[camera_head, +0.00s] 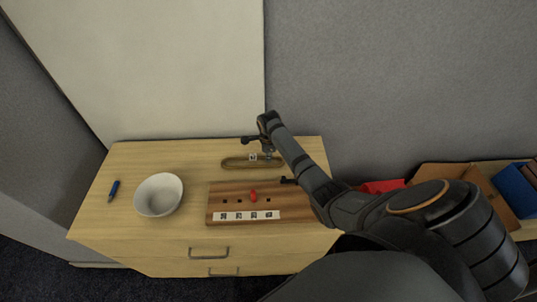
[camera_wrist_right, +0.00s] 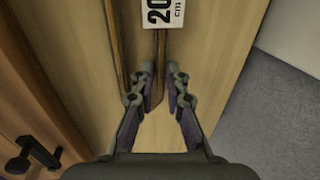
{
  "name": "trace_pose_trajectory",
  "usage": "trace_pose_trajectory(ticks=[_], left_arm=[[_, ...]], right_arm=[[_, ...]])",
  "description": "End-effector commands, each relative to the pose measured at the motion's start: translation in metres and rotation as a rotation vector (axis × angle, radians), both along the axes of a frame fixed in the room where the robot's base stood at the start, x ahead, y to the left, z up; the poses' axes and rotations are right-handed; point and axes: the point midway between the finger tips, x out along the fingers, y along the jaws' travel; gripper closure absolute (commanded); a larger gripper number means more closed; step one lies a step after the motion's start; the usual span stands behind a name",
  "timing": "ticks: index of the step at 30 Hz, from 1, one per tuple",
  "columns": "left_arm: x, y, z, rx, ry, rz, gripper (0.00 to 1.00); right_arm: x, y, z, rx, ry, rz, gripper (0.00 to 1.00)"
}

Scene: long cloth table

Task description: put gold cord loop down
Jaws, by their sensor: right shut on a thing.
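The gold cord loop (camera_head: 236,165) is a long, narrow loop at the back of the wooden table top, behind the wooden board. It carries a small white tag (camera_head: 253,157), which reads "20 cm" in the right wrist view (camera_wrist_right: 163,13). My right gripper (camera_head: 268,156) is at the loop's right end. In the right wrist view, my right gripper's fingers (camera_wrist_right: 161,76) are shut on the cord loop (camera_wrist_right: 158,88) near its end. The loop looks low over the table; I cannot tell whether it touches. My left gripper is not in view.
A wooden board (camera_head: 228,191) with several holes, a red peg (camera_head: 253,196) and a white label strip lies in front of the loop. Table left of the loop is clear.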

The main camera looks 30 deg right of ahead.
Motion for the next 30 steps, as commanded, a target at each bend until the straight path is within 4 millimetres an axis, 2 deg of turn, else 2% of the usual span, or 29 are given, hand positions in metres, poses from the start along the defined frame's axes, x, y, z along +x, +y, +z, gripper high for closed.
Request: trace_pose_trajectory(ticks=[8, 9, 13, 23, 26, 30], left_arm=[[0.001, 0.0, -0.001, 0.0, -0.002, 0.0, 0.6], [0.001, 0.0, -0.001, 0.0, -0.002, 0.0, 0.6], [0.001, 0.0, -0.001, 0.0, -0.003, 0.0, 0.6], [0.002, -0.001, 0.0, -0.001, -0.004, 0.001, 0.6], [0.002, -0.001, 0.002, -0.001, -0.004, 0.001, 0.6], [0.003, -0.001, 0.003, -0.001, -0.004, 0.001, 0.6]], right_arm=[[0.0, 0.0, -0.003, 0.001, 0.001, 0.0, 1.0], [0.0, 0.0, -0.002, 0.001, 0.001, 0.0, 0.82], [0.0, 0.0, -0.002, 0.001, 0.001, 0.0, 0.64], [0.0, 0.0, 0.001, -0.001, -0.001, 0.0, 0.64], [-0.002, 0.001, 0.014, -0.001, -0.003, 0.001, 0.64], [-0.006, 0.004, 0.047, -0.001, -0.005, 0.0, 0.64]])
